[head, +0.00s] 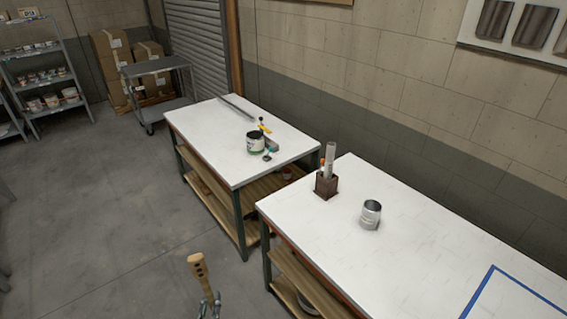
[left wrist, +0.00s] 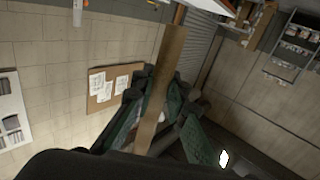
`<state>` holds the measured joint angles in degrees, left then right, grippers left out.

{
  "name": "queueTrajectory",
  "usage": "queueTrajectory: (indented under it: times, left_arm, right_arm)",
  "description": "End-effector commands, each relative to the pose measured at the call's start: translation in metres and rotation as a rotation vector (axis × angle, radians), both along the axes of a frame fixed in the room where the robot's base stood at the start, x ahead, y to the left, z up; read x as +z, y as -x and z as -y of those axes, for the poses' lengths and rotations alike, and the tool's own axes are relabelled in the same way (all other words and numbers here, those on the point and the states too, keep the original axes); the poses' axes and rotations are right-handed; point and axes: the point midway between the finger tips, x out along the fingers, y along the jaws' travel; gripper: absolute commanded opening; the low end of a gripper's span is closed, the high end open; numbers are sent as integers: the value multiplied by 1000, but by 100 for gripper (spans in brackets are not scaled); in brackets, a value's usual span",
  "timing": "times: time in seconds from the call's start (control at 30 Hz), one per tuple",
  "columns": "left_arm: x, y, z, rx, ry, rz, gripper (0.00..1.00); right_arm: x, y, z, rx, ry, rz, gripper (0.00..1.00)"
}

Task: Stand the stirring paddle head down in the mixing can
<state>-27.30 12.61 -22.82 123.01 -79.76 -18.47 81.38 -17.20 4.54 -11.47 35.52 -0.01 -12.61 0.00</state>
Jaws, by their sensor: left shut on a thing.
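The stirring paddle (head: 198,266) is a flat tan wooden piece at the bottom of the head view. The end with small dark holes points up, above my left gripper (head: 210,306). In the left wrist view the paddle (left wrist: 166,75) runs up between the green fingers of my left gripper (left wrist: 158,103), which is shut on it. The paddle is over the floor, left of the near bench and apart from it. The mixing can (head: 370,217) seems to be the plain silver can standing upright on the near bench; its inside is barely visible. My right gripper is not in view.
The near white bench (head: 428,235) also holds a brown block holder (head: 326,186) with upright tools, left of the can. A blue outline (head: 490,291) marks its right part. A second bench (head: 205,139) behind carries a labelled can (head: 255,144) and small tools.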

Motion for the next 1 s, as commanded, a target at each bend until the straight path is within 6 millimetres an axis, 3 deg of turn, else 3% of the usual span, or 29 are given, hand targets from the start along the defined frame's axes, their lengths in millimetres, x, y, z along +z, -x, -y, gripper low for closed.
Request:
queueTrajectory:
  times: [0.6,1.0]
  left_arm:
    - [40,-47,1,0,0,2,0]
    - [44,-56,0,0,0,0,0]
  right_arm:
    - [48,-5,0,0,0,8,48]
    - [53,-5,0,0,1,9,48]
